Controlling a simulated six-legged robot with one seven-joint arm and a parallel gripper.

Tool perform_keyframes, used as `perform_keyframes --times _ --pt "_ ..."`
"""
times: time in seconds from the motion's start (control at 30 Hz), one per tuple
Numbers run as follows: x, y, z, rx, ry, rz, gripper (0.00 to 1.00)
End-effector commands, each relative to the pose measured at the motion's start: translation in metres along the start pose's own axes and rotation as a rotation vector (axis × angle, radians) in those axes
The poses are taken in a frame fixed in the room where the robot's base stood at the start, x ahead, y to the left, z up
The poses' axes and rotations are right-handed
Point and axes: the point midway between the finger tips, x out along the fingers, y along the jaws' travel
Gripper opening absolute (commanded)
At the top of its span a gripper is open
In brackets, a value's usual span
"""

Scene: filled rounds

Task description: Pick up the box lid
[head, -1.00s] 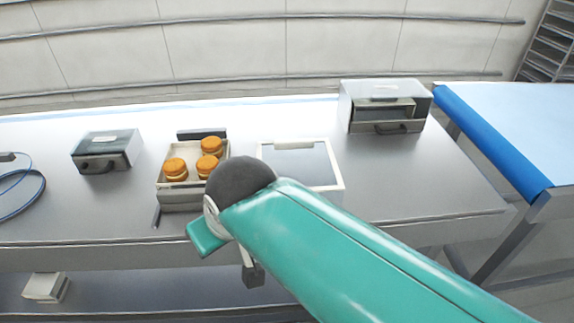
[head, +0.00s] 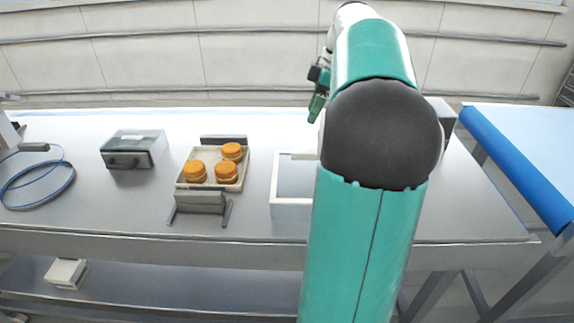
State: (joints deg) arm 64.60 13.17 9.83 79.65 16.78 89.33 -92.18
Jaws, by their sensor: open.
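The open box (head: 212,186) is a shallow pale tray holding three orange filled rounds (head: 226,171). My gripper (head: 317,88) shows small and dark beside my raised arm, above and beyond the lid in the picture. It is open, touches nothing that I can see, and is partly hidden by my arm.
A grey case (head: 133,148) stands left of the box, with a blue cable (head: 38,187) farther left. Another metal case (head: 441,118) behind my arm is mostly hidden. A blue-edged table (head: 520,160) adjoins at right. A small white box (head: 66,272) sits on the lower shelf.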

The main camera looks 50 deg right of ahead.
Motion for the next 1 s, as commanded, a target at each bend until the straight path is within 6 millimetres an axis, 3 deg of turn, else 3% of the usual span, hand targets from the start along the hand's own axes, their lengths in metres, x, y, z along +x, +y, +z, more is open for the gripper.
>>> perform_keyframes --times 0.03,0.1,0.2,0.37,0.6,1.0 --pt "-0.006 0.011 0.022 -0.015 0.021 -0.003 0.44" --pt "-0.012 0.019 0.041 -0.045 0.042 -0.004 0.44" --pt "-0.015 0.024 0.054 -0.07 0.058 -0.006 0.44" --pt "0.004 0.024 0.055 -0.077 0.062 -0.008 0.44" --pt "0.051 0.023 0.051 -0.078 0.06 -0.009 0.44" --pt "0.094 0.02 0.048 -0.079 0.06 -0.01 0.44"
